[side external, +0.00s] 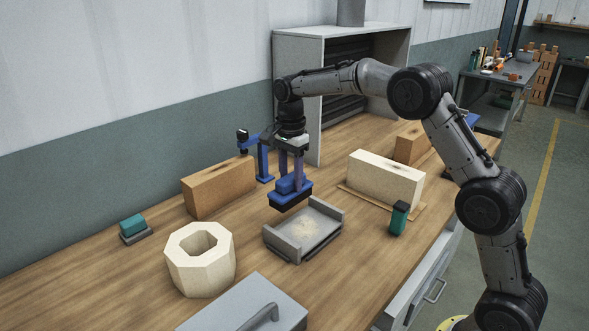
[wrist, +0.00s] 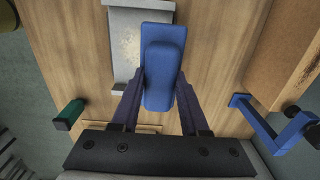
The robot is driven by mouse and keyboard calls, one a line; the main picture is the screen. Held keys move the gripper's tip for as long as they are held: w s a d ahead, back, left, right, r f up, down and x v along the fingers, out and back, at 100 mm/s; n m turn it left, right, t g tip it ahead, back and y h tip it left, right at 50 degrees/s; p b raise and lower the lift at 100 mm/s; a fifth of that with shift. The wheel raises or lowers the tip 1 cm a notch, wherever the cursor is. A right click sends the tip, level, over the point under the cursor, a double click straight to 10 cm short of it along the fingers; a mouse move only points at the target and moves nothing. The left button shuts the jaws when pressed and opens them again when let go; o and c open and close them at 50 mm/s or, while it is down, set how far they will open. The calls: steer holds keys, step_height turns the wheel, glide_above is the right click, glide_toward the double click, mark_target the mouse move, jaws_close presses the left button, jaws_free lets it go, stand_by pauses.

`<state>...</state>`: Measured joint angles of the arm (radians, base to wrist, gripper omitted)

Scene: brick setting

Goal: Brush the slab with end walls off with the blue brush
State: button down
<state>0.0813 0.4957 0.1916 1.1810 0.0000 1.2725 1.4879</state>
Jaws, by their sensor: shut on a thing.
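The slab with end walls (side external: 290,241) is a grey tray-like piece on the wooden table, with pale dust on its floor. It also shows in the wrist view (wrist: 124,70), partly covered by the brush. The blue brush (side external: 289,194) has a blue body, a raised grip and dark bristles facing down. My gripper (side external: 291,180) is shut on the blue brush's grip, and the brush (wrist: 163,66) lies between both fingers in the wrist view. In the side view the brush is held above the table behind the slab's back edge. Its bristles appear clear of the slab.
A tan brick (side external: 218,187) and blue stand (side external: 264,160) are behind. A cream brick (side external: 386,178) and dark green-sided block (side external: 398,218) are right. A cream octagonal ring (side external: 200,260), teal-topped block (side external: 133,228) and grey lidded box (side external: 245,308) are left and front.

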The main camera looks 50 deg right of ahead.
mark_target(296, 203)
steer(key=shift+s+f, duration=0.15)
steer(key=shift+f, duration=3.2)
steer(key=shift+s+f, duration=0.2)
steer(key=shift+s, duration=3.9)
steer(key=shift+w, duration=4.35)
steer(key=shift+s+d, duration=0.15)
steer(key=shift+d, duration=0.7)
steer(key=shift+s+a, duration=0.1)
steer(key=shift+s, duration=4.15)
steer(key=shift+w, duration=4.4)
steer(key=shift+s+r, duration=0.15)
steer(key=shift+r, duration=3.95)
